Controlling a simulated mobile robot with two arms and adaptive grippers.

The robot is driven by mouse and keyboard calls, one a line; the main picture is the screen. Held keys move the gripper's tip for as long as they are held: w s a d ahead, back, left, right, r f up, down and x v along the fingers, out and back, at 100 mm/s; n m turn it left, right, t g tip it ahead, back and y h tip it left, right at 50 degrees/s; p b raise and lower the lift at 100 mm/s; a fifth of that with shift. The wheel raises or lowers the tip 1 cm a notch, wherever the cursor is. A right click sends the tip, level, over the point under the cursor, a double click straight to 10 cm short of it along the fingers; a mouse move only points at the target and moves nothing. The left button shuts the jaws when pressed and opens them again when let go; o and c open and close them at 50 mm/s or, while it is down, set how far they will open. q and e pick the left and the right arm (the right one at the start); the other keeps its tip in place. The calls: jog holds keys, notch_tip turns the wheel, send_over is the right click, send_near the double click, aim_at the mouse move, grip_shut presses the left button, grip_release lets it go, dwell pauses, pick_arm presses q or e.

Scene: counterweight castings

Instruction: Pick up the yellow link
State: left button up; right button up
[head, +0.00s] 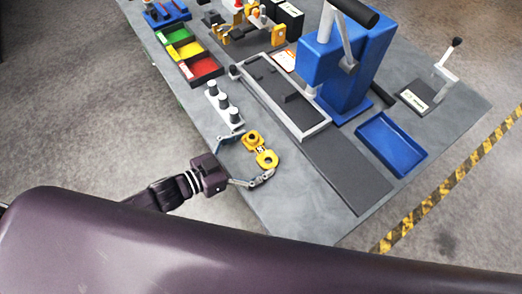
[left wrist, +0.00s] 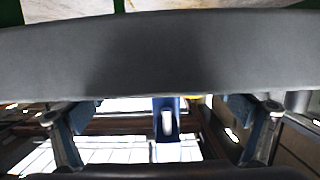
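The yellow link (head: 266,158) lies near the table's front edge in the head view. It has two round ends with dark holes and a pale marked middle. My left gripper (head: 258,153) is open, its fingers spread at either end of the link. I cannot tell whether the fingertips touch it or how high they are above the table. In the left wrist view, my two fingers (left wrist: 160,128) stand wide apart with nothing clearly held between them. Only a small yellow patch shows there, below a broad grey band. My right gripper is not in view.
Green, yellow and red bins (head: 205,69) lie farther back. A blue press (head: 350,62), a grey-framed tray (head: 316,131) and a blue tray (head: 392,143) are to the right.

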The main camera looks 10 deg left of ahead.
pick_arm(q)
jog(key=shift+r, duration=0.15)
jog(key=c, duration=0.7)
notch_tip(320, 180, up, 20)
jog(key=b, duration=0.1)
